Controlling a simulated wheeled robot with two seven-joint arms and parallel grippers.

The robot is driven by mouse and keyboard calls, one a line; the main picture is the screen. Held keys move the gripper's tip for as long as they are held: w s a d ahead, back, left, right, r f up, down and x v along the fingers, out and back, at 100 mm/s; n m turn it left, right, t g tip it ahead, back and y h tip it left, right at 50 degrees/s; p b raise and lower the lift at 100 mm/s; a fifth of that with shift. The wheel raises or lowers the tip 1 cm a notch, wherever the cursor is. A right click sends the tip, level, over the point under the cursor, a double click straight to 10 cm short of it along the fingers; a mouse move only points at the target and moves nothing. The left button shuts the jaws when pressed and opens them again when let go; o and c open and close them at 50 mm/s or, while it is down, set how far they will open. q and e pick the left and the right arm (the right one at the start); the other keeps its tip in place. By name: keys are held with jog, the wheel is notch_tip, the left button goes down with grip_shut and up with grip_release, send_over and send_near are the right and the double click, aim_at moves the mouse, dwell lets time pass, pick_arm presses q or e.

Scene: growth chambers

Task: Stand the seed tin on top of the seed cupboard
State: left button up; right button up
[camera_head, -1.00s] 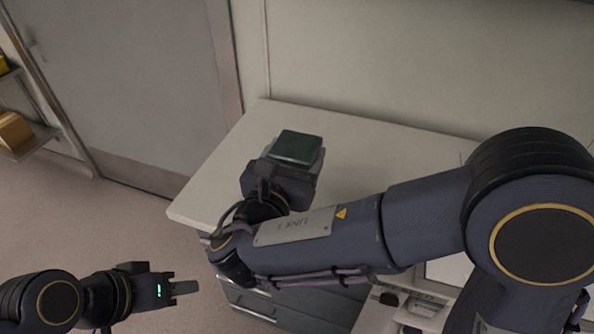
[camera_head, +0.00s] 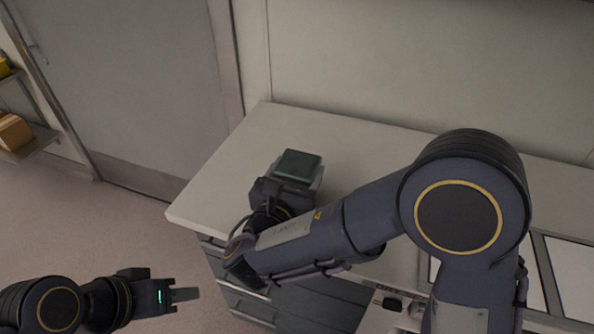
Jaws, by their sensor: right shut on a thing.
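The seed tin (camera_head: 298,163) is a dark green box-shaped tin. It shows just beyond my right gripper (camera_head: 290,182), which is shut on it. The gripper body hides the tin's lower part, so I cannot tell whether it touches the surface below. Tin and gripper are over the white top (camera_head: 232,160) of the grey drawer cupboard, which I take for the seed cupboard. My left gripper (camera_head: 184,294) is over the floor at the lower left, away from the cupboard.
The white top is clear to the left and behind the tin. A wall rises behind it, and a grey door (camera_head: 130,90) is at the left. A shelf with a cardboard box (camera_head: 14,131) stands at the far left. Framed panels (camera_head: 570,275) lie at the right.

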jog(key=o, duration=1.2)
jog(key=shift+s+r, duration=0.1)
jog(key=shift+r, duration=0.1)
jog(key=v, duration=1.2)
